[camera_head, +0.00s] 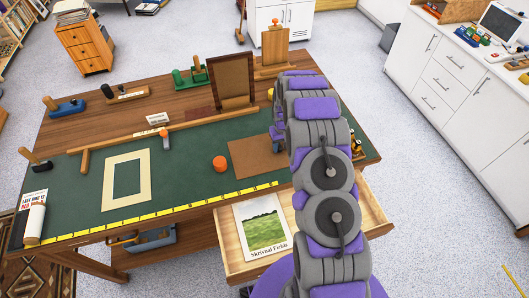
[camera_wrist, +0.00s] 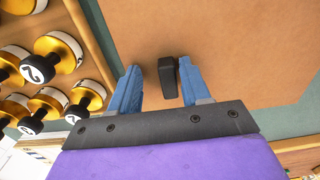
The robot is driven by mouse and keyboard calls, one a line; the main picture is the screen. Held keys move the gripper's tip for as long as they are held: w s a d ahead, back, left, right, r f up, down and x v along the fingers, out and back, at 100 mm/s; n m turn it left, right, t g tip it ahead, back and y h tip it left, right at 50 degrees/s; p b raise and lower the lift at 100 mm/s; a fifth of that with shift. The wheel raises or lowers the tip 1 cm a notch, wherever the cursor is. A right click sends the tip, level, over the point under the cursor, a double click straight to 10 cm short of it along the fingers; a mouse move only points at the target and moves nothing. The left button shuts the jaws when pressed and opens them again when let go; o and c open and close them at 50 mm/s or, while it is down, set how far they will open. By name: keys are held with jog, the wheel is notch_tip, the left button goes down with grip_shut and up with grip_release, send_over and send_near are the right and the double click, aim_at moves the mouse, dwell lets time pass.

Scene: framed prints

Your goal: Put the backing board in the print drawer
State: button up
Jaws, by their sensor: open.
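The backing board (camera_head: 255,157) is a flat brown panel lying on the green mat, partly hidden by my arm. In the wrist view the board (camera_wrist: 235,50) fills most of the picture and has a small black knob (camera_wrist: 168,78) standing on it. My gripper (camera_wrist: 158,88) is open, with its blue fingers on either side of the knob and a gap visible on the left. In the head view my arm mostly hides the gripper. The print drawer (camera_head: 232,264) is pulled out at the table's front, with a "Skrivnal Fields" print (camera_head: 263,225) lying in it.
A brown frame (camera_head: 232,80) stands behind. Gold weights with black knobs (camera_wrist: 55,55) sit in a wooden holder beside the board.

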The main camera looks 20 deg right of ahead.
jog(key=shift+a, duration=0.7)
jog(key=c, duration=0.5)
jog(key=shift+d, duration=0.15)
jog(key=c, duration=0.3)
jog(key=shift+d, duration=0.3)
grip_shut()
jog(key=shift+a, duration=0.15)
